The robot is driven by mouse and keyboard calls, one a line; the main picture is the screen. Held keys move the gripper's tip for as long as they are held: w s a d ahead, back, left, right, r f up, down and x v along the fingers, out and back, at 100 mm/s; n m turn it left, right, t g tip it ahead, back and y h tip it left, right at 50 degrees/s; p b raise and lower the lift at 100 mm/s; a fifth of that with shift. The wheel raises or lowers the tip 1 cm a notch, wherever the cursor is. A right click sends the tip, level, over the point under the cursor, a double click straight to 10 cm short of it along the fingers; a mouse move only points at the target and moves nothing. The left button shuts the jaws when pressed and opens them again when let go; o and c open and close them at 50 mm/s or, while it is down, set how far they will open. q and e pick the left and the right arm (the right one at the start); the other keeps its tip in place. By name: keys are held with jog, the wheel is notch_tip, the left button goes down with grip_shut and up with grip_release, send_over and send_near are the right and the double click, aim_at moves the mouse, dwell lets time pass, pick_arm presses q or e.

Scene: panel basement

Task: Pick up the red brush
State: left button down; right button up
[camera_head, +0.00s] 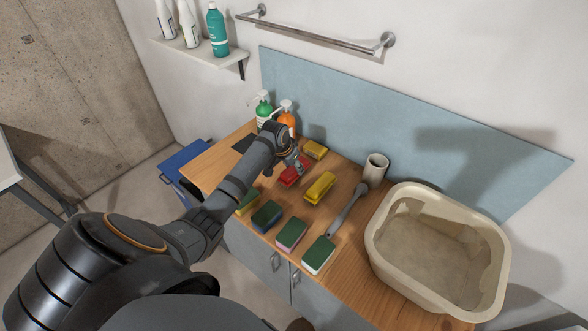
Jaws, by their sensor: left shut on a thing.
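The red brush (289,178) is on the wooden counter (215,165), near its back, just left of a yellow brush (320,187). My left gripper (298,166) reaches in from the left above the red brush and is shut on it. The gripper and its wrist cover part of the brush. I cannot tell whether the brush still touches the counter. My right gripper is not in view.
A yellow sponge (315,149) lies behind the red brush. Green-topped sponges (291,234) line the front edge. A grey long-handled brush (347,208), a white cup (376,168) and a beige basin (438,250) are to the right. Pump bottles (287,117) stand behind my wrist.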

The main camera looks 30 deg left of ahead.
pick_arm(q)
jog(key=shift+w+a+r+b, duration=0.1)
jog(key=shift+w+r+b, duration=0.1)
jog(key=shift+r+b, duration=0.85)
jog(key=s+d+r+b, duration=0.3)
jog(key=s+d+r, duration=0.6)
jog(key=s+r, duration=0.1)
jog(key=shift+s+d+r, duration=0.3)
jog(key=shift+d+r, duration=0.05)
jog(key=shift+r, duration=0.15)
jog(key=c, duration=1.5)
grip_release()
jog(key=shift+c, duration=1.4)
